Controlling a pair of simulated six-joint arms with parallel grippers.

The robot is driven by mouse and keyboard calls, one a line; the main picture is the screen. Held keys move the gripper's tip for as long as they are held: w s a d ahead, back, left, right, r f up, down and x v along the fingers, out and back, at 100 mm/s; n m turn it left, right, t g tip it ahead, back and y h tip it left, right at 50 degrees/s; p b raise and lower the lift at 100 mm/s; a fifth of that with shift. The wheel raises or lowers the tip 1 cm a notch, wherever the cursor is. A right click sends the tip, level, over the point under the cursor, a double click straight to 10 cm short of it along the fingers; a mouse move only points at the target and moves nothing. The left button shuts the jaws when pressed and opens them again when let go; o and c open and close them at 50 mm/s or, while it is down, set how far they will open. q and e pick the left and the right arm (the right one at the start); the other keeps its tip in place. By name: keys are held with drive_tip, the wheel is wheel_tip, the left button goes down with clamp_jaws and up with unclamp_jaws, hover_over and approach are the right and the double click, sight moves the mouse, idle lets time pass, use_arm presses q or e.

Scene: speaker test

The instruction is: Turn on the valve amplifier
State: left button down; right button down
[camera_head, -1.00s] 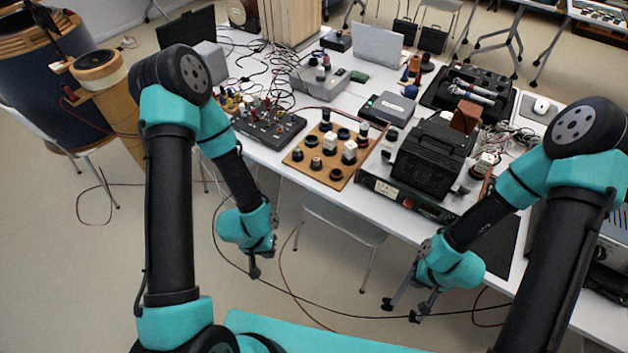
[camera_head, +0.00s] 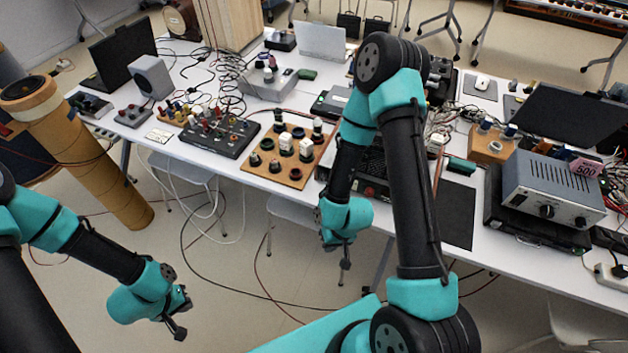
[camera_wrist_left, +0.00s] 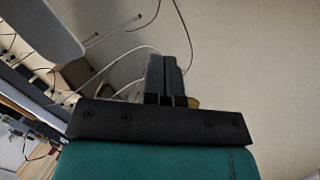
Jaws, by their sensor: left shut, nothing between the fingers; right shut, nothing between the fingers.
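A dark unit with a black perforated cage and a front panel (camera_head: 371,188) stands at the table's front edge in the head view. It looks like the valve amplifier, but my right arm hides much of it and its switch cannot be made out. My right gripper (camera_head: 343,265) is shut and empty, below and in front of that unit, apart from it. My left gripper (camera_head: 181,314) is shut and empty over the floor at the lower left, far from the table. In the left wrist view its fingers (camera_wrist_left: 167,80) are together.
A wooden board with valves and sockets (camera_head: 254,180) stands left of the unit, beside a black panel with knobs (camera_head: 211,145). A grey box with knobs (camera_head: 548,195) sits at the right. A dark mat (camera_head: 453,210) lies between. Cables hang below the table.

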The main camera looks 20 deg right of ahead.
use_arm(q)
drive_tip(key=shift+w, duration=0.1)
drive_tip(key=w+d+r+n+t+h, duration=0.15)
drive_tip(key=w+d+t, duration=0.35)
drive_tip(key=d, duration=0.5)
drive_tip(key=w+d+n+t+h, duration=0.1)
drive_tip(key=w+d+n+t, duration=0.15)
drive_tip(key=w+d, duration=0.6)
drive_tip(key=s+d+r+n+t+h, duration=0.1)
drive_tip(key=s+d+r+t+h, duration=0.1)
drive_tip(key=d, duration=0.8)
drive_tip(key=s+d+r+n+t+h, duration=0.1)
drive_tip(key=s+d+r+t+h, duration=0.2)
drive_tip(key=d, duration=0.7)
wheel_tip(320, 180, up, 2)
drive_tip(key=s+h, duration=0.1)
drive_tip(key=h, duration=0.2)
drive_tip(key=shift+s+d+n, duration=0.2)
drive_tip(key=shift+d+n, duration=0.1)
drive_tip(key=shift+n, duration=0.1)
drive_tip(key=shift+w, duration=0.1)
